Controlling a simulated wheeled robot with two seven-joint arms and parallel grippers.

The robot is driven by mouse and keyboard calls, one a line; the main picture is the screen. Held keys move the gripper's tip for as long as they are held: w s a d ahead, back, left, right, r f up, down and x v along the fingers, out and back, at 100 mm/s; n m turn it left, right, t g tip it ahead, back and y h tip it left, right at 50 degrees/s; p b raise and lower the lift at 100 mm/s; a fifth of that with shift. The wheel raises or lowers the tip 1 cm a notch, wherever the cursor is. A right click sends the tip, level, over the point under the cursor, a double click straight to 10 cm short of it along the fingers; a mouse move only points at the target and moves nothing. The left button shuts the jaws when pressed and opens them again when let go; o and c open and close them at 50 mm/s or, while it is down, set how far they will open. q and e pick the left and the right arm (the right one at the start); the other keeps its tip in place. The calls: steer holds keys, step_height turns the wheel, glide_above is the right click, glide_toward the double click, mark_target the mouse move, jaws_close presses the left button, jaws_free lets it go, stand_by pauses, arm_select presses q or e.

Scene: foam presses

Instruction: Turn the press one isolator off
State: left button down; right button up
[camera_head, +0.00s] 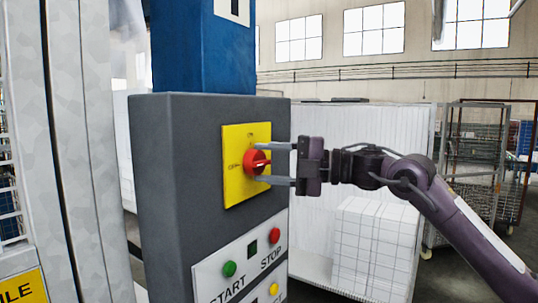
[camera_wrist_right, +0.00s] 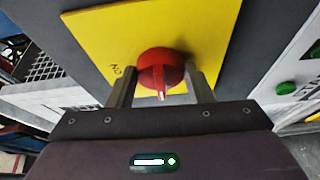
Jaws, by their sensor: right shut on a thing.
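The isolator is a red rotary knob (camera_head: 256,163) on a yellow plate (camera_head: 234,143) fixed to a grey control box (camera_head: 190,160). A small ON label is above the knob and an OFF label to its left. The knob's grip lies roughly level, its pale mark on the side facing my gripper. My right gripper (camera_head: 268,164) comes in from the right, with one finger above the knob and one below, shut on it. In the right wrist view the knob (camera_wrist_right: 160,68) sits between the two fingers (camera_wrist_right: 162,88). My left gripper is not in view.
Below is a white panel with a green START button (camera_head: 229,269), a red STOP button (camera_head: 275,236) and a yellow button (camera_head: 274,288). A blue column (camera_head: 203,45) rises above the box. White foam blocks (camera_head: 375,245) and wire racks (camera_head: 470,160) stand behind my right arm.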

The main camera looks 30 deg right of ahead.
steer(key=shift+n, duration=0.4)
steer(key=o, duration=1)
steer(key=shift+s+d+f, duration=0.15)
steer(key=shift+d, duration=0.05)
steer(key=b+v, duration=0.6)
steer(key=v, duration=0.1)
steer(key=shift+s+d+r+b, duration=0.1)
steer(key=shift+s+r+b, duration=0.1)
steer(key=shift+r+b, duration=0.1)
